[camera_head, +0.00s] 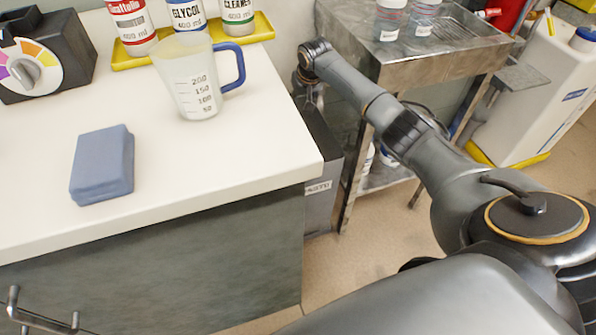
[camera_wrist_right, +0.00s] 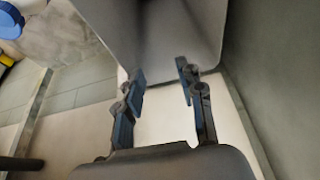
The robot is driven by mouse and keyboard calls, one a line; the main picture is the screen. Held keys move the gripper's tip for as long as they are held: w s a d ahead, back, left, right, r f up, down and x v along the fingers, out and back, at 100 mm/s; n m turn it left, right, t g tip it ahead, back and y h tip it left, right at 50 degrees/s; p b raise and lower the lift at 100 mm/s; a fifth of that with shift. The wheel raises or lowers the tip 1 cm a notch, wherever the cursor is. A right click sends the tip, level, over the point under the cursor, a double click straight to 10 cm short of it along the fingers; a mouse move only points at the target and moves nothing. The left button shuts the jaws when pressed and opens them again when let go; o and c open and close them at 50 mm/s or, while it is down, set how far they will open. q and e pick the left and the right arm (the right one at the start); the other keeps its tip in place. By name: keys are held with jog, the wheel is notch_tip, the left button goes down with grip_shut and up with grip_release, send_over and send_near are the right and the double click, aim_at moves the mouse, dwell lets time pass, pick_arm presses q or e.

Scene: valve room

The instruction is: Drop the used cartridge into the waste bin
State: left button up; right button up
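The dark grey waste bin (camera_head: 322,165) with a white label stands on the floor between the counter and the metal cart. My right gripper (camera_head: 307,88) points down near the bin's upper end, partly hidden in the head view by its own wrist. In the right wrist view its two fingers (camera_wrist_right: 161,74) are apart with nothing between them. A smooth grey panel (camera_wrist_right: 155,35) lies beyond the fingertips; I cannot tell whether it is the bin. I cannot make out a used cartridge in either view. My left gripper is not in view.
The white counter (camera_head: 240,160) holds a blue-grey block (camera_head: 102,165), a measuring jug (camera_head: 190,80), a dial box (camera_head: 45,60) and bottles on a yellow tray (camera_head: 262,28). The metal cart (camera_head: 400,60) stands close right of the bin. A white container (camera_head: 535,100) is farther right.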

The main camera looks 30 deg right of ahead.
jog(key=shift+f, duration=0.1)
jog(key=v, duration=1.2)
